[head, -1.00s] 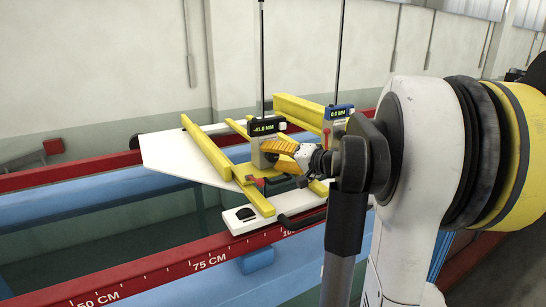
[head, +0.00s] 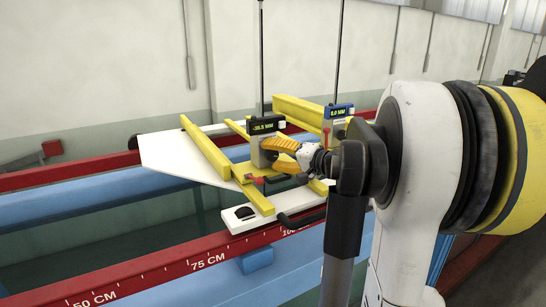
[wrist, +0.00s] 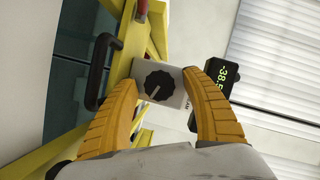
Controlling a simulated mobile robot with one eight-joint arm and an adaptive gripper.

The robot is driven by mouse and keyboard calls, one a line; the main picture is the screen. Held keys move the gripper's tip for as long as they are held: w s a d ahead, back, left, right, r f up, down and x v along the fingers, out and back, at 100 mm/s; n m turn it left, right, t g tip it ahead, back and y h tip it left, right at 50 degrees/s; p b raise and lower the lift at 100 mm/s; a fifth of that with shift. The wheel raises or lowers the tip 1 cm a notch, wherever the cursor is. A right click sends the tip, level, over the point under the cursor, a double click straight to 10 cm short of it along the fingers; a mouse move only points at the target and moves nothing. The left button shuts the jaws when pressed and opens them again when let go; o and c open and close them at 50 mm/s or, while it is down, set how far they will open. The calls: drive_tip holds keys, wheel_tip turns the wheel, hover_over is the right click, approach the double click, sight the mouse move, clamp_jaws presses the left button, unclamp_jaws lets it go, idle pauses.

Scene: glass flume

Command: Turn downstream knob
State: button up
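A black round knob with a pale pointer line (wrist: 159,86) sits on the face of a light grey block (wrist: 172,70) in the wrist view. The block belongs to the left gauge, whose black display (head: 267,126) reads about -38 mm. My gripper (wrist: 160,78) has its yellow fingers apart, one on each side of the knob, near the block's edges. I see gaps between the fingers and the knob. In the head view my gripper (head: 272,150) is at the block and hides the knob. I cannot tell which gauge is the downstream one.
A second gauge with a blue display (head: 339,111) reading 0.0 mm stands behind to the right. Yellow rails (head: 206,147), a black handle (head: 302,217) and red levers (head: 254,180) surround the carriage. The flume's red scale rail (head: 150,277) runs in front.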

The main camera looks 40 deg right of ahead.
drive_tip(key=v, duration=1.2)
idle(1.1)
drive_tip(key=w+a+r+n+g+h+p, duration=0.25)
drive_tip(key=a+n+h, duration=0.2)
drive_tip(key=n, duration=0.35)
drive_tip(key=shift+n, duration=0.3)
drive_tip(key=x, duration=0.3)
drive_tip(key=d+x, duration=0.1)
drive_tip(key=x, duration=0.2)
drive_tip(key=p+x, duration=0.1)
drive_tip(key=x, duration=0.3)
drive_tip(key=shift+s+d+f, duration=0.15)
drive_tip(key=shift+f, duration=0.2)
drive_tip(key=shift+w+f, duration=0.2)
drive_tip(key=shift+w, duration=0.3)
